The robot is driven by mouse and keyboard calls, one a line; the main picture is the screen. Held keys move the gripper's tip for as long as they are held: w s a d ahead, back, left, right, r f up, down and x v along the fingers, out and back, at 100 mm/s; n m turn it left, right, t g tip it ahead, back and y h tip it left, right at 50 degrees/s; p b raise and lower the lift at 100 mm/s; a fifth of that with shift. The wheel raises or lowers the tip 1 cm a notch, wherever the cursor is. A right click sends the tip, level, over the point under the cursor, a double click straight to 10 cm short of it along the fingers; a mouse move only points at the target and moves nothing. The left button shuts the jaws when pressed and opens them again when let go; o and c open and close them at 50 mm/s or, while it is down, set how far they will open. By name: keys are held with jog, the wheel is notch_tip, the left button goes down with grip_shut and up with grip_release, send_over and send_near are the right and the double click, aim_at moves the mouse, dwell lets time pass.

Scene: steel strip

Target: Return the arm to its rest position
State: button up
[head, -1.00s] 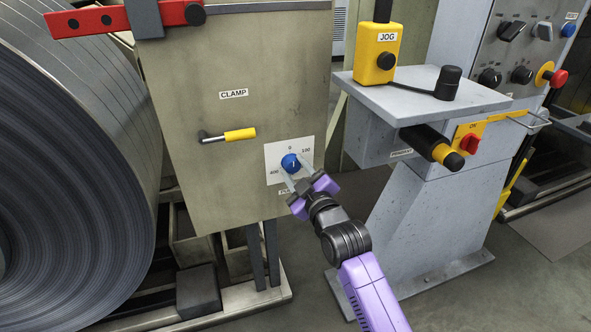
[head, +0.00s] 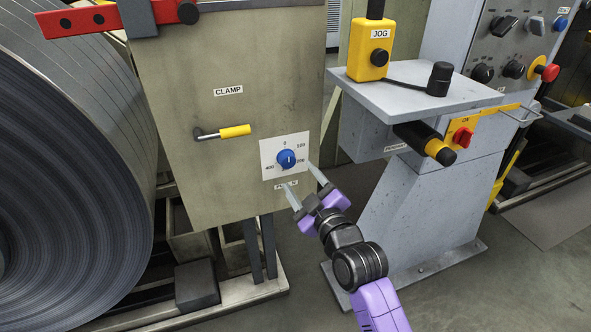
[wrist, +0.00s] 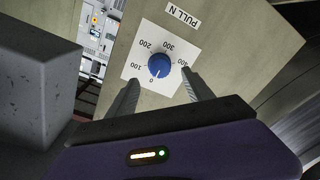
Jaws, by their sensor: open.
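My gripper (head: 301,177) is open and empty, its two grey fingers spread just below and to the right of the blue dial knob (head: 286,159) on the beige cabinet (head: 215,75). In the wrist view the knob (wrist: 158,65) sits on a white plate (wrist: 140,77) marked from 0 to 400, beyond and between the fingertips (wrist: 157,87). The fingers appear clear of the knob. My purple and black arm reaches up from the lower right.
A yellow-handled clamp lever (head: 234,131) sticks out left of the dial. A large steel coil (head: 75,170) fills the left.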

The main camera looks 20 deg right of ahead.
jog(key=shift+s, duration=0.6)
jog(key=s+d+r+m+t+h, duration=0.2)
jog(key=s+r+m, duration=0.2)
jog(key=s+m, duration=0.1)
jog(key=s+a+f+m+g, duration=0.1)
jog(key=s+f+g, duration=0.15)
jog(key=s, duration=1.15)
jog(key=s+a+f+m+g, duration=0.1)
jog(key=s+f+m, duration=0.15)
jog(key=s, duration=1.15)
jog(key=s+f+g, duration=0.2)
jog(key=s+f, duration=0.2)
jog(key=s, duration=1)
notch_tip(320, 180, up, 25)
jog(key=y+p, duration=0.1)
jog(key=p, duration=2.4)
jog(key=shift+a, duration=0.35)
